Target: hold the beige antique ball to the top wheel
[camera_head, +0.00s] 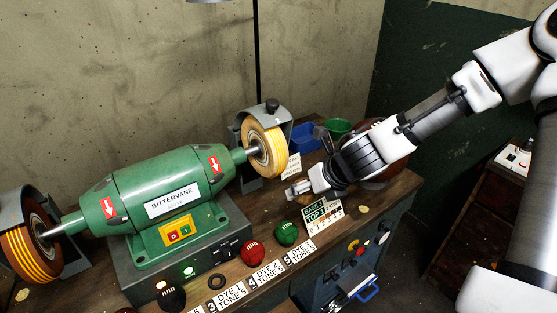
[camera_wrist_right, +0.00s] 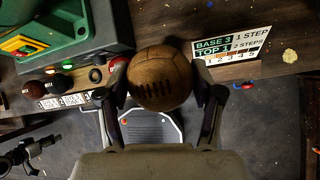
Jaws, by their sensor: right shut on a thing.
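My right gripper (camera_head: 312,178) reaches in from the right, just right of the yellow-striped wheel (camera_head: 267,148) and apart from it. In the right wrist view my right gripper (camera_wrist_right: 162,92) is shut on a tan-brown stitched leather ball (camera_wrist_right: 160,76), with one finger on each side. A row of dark slots shows on the ball's near side. A second wheel (camera_head: 28,252), brown with yellow stripes, is at the left end of the green machine (camera_head: 160,195). No readable label says which wheel is top. My left gripper is out of view.
A wooden bench (camera_head: 395,190) carries the machine. A blue bin (camera_head: 303,136), a green bowl (camera_head: 338,127) and a large brown rounded thing (camera_head: 400,165) stand behind my gripper.

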